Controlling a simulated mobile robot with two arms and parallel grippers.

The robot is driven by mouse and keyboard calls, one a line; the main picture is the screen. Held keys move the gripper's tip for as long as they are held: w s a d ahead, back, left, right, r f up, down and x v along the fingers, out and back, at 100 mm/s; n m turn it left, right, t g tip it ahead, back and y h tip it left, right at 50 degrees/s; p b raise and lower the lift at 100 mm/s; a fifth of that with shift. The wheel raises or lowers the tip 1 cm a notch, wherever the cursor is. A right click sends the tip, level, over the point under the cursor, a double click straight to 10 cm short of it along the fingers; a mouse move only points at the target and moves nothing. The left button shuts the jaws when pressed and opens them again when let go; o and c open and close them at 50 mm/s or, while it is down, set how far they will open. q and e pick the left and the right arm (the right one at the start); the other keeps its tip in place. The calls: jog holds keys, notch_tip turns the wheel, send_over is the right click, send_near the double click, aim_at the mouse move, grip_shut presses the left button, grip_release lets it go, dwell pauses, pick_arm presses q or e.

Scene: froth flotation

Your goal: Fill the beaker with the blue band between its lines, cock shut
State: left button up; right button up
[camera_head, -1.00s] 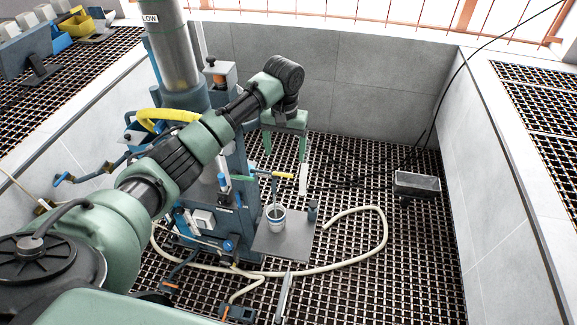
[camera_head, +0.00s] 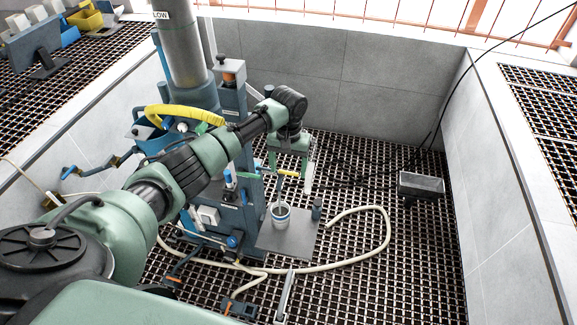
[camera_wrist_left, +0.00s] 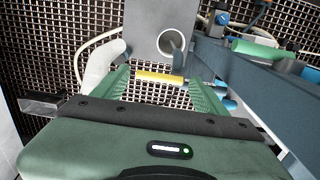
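The beaker with the blue band (camera_head: 281,217) stands upright on a grey plate (camera_head: 302,243) by the blue column. A thin grey upright shape runs down into its mouth; I cannot tell whether it is pipe or liquid. The fill level is unreadable. In the left wrist view I look into the beaker's round mouth (camera_wrist_left: 171,42). The cock's yellow handle (camera_wrist_left: 160,77) lies crosswise between the spread fingers of my left gripper (camera_wrist_left: 163,92), with gaps showing. In the head view my left gripper (camera_head: 292,178) hangs above and behind the beaker. My right gripper is out of view.
A small dark cup (camera_head: 316,209) stands on the plate right of the beaker. A cream hose (camera_head: 386,230) loops over the grating. The blue column (camera_head: 240,205) is close beside my left gripper. A grey box (camera_head: 421,186) sits by the right wall.

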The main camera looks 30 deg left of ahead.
pick_arm(q)
jog(key=c, duration=0.9)
jog(key=shift+o, duration=0.2)
jog(key=shift+s+d+r+m+p, duration=0.1)
jog(key=shift+s+r+m+p, duration=0.1)
jog(key=shift+m+p, duration=0.75)
jog(key=m+p, duration=0.1)
jog(key=m, duration=0.2)
jog(key=s+m+p, duration=0.1)
jog(key=m+p, duration=0.1)
jog(key=m, duration=0.2)
jog(key=s+m+p, duration=0.1)
jog(key=m+p, duration=0.1)
jog(key=m, duration=0.1)
jog(key=shift+a+f, duration=0.1)
jog(key=shift+a, duration=0.3)
jog(key=shift+s+a+m, duration=0.1)
jog(key=shift+a+m, duration=0.05)
jog(key=shift+m, duration=0.65)
jog(key=shift+a+m, duration=0.1)
jog(key=shift+m, duration=0.65)
jog(key=o, duration=1.1)
